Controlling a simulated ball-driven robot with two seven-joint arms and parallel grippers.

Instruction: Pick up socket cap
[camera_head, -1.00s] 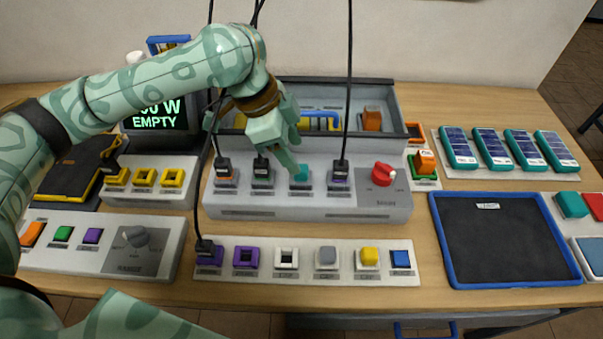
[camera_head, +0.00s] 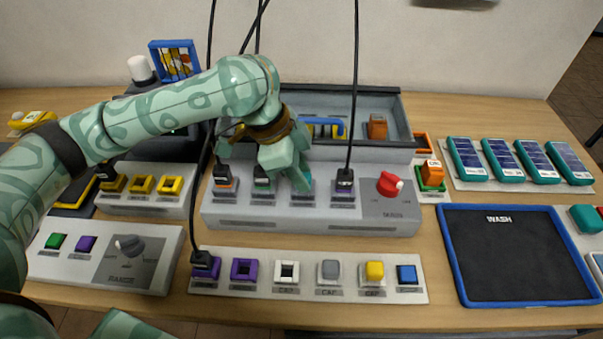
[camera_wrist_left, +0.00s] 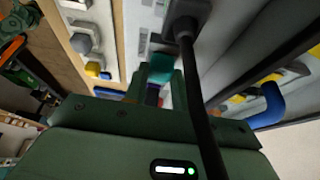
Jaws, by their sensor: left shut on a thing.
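The socket cap is a small teal block (camera_wrist_left: 161,66) at the third socket of the grey main panel (camera_head: 230,217). My left gripper (camera_head: 302,183) reaches down over that socket from the upper left. Its fingers are shut on the teal cap, one on each side, as the left wrist view shows. In the head view the fingers hide most of the cap, and I cannot tell whether it is still seated. My right gripper is not in view.
Black cables with plugs hang beside my gripper, one close on its right (camera_head: 353,100). A red knob (camera_head: 389,184) sits right of the sockets. A strip with several caps (camera_head: 310,290) lies in front. A blue-edged black tray (camera_head: 520,260) is at the right.

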